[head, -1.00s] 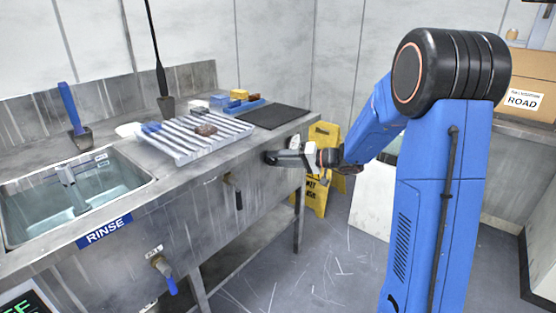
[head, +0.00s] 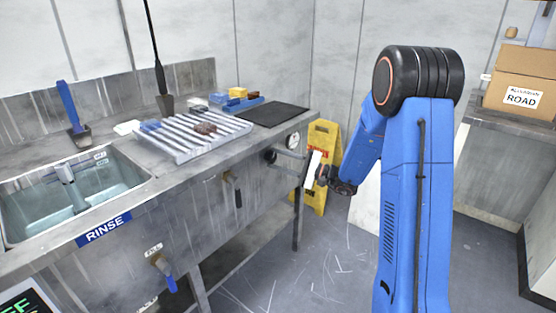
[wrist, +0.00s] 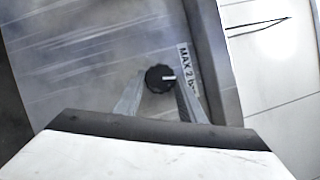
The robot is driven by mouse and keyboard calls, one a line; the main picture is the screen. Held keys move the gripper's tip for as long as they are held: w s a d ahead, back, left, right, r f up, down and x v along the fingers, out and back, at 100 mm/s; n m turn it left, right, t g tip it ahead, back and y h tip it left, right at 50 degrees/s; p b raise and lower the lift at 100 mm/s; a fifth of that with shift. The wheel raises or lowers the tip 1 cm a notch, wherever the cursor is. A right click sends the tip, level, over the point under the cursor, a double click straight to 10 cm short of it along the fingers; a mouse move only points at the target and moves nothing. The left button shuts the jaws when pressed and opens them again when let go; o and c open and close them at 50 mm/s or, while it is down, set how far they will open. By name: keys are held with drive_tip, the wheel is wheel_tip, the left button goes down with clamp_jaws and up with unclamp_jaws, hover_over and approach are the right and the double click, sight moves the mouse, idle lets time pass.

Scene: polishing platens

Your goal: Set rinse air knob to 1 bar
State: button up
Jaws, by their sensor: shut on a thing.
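The black round rinse air knob (head: 270,157) sits on the front face of the steel bench, below its right end. In the wrist view the knob (wrist: 160,78) shows a white pointer line aimed right, towards a label reading "MAX 2 b…", the rest cut off. My gripper (head: 275,159) reaches in from the right. Its two fingers lie on either side of the knob, shut on it, in the wrist view (wrist: 161,82). A small round gauge (head: 293,140) is on the bench front above the gripper; its reading is too small to tell.
A rinse sink (head: 75,195) is at the left of the bench. A ribbed tray (head: 185,147) and a dark mat (head: 274,114) lie on top. Valve handles (head: 234,190) (head: 165,273) stick out from the front. A yellow floor sign (head: 322,140) stands behind the gripper.

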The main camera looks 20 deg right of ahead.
drive_tip(key=m+t, duration=0.1)
drive_tip(key=m, duration=0.3)
drive_tip(key=shift+f+t, duration=0.2)
drive_tip(key=shift+t, duration=0.2)
drive_tip(key=shift+s+m, duration=0.1)
drive_tip(key=shift+m, duration=0.2)
drive_tip(key=o, duration=1)
drive_tip(key=shift+o, duration=0.2)
drive_tip(key=v, duration=1.7)
drive_tip(key=shift+f, duration=0.15)
drive_tip(key=shift+d, duration=0.15)
drive_tip(key=shift+s, duration=0.1)
